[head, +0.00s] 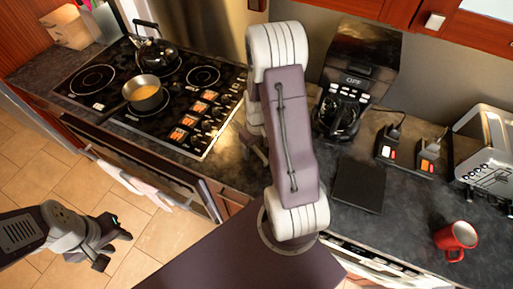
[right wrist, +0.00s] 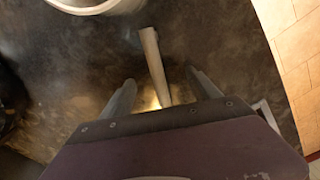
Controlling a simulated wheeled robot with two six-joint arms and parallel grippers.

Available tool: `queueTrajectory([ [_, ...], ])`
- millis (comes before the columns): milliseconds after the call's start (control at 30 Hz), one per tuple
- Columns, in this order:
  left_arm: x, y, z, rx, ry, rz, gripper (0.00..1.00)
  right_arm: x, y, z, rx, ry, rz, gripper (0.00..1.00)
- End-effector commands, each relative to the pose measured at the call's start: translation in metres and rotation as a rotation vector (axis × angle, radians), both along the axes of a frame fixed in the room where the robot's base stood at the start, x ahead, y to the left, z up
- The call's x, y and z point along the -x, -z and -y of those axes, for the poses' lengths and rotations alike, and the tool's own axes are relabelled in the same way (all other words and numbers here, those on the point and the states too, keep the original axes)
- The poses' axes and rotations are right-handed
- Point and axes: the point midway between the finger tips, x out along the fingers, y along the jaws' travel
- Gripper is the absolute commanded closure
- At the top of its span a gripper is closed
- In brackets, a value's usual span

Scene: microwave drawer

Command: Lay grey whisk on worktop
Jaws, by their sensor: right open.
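A grey rod-like handle (right wrist: 152,55), which looks like the grey whisk's, is in the right wrist view over the dark worktop (right wrist: 225,45). No whisk wires can be made out, and I cannot tell whether it touches the surface. My right gripper (right wrist: 160,78) is open, with one finger on each side of the handle and gaps between. In the head view my right arm mostly hides that gripper and the whisk. My left gripper (head: 113,243) is open and empty, over the tiled floor at the lower left.
A stove (head: 205,75) with a pan (head: 143,92) and kettle (head: 156,55) is to the left. A coffee maker (head: 357,75), dark flat board (head: 359,186), toaster (head: 490,150) and red mug (head: 455,240) stand to the right. Worktop is bare between the board and mug.

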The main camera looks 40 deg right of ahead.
Motion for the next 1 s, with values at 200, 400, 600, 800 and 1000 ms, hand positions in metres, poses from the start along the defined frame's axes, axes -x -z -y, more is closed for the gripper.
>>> queueTrajectory([
  [200,0.000,0.000,0.000,0.000,0.000,0.000,0.64,0.000,0.000,0.000,0.000,0.000,0.000,0.23],
  [400,0.000,0.001,0.000,0.000,0.000,0.000,0.64,-0.001,-0.011,0.001,0.001,0.000,0.004,0.23],
  [600,0.000,0.002,0.000,0.000,0.000,0.000,0.64,-0.001,-0.056,0.001,0.003,0.000,0.007,0.23],
  [800,0.000,0.003,0.000,0.000,0.000,0.000,0.64,0.000,-0.086,0.000,0.001,0.000,0.003,0.23],
  [1000,0.000,0.003,0.000,0.000,0.000,0.000,0.64,0.001,-0.091,0.000,0.000,0.000,0.000,0.23],
])
